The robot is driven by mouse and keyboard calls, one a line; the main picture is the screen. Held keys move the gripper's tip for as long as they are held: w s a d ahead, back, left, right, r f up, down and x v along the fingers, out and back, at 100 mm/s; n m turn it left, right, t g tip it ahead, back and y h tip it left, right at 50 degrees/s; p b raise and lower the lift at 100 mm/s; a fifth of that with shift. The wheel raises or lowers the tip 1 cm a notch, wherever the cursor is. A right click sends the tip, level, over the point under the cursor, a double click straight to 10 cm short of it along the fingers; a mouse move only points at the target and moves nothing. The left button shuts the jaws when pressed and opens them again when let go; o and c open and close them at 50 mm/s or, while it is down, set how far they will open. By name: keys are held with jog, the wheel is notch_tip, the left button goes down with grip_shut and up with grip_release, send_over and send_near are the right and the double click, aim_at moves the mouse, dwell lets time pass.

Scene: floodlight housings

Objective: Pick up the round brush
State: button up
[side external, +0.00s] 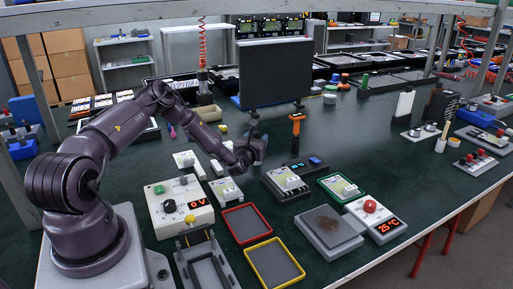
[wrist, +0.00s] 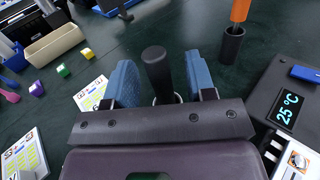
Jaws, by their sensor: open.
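A black, rounded upright handle (wrist: 157,66) stands between my fingers in the wrist view. It looks like the round brush, but its bristles are not visible, so I cannot be sure. A pale ring shows at its lower end, partly hidden by my gripper. In the side view the dark handle (side external: 254,121) rises just above my gripper (side external: 254,150). My gripper (wrist: 160,80) is open, with one blue finger on each side of the handle. Gaps show between the handle and both fingers.
An orange-handled tool (wrist: 240,10) stands in a black cup (wrist: 231,46) to the right. A display box (wrist: 285,105) reading 25 °C is close on the right. A beige bin (wrist: 54,44) and small cubes lie left. A black panel (side external: 275,72) stands behind.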

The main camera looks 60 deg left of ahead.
jog(key=shift+x, duration=1.1)
grip_shut()
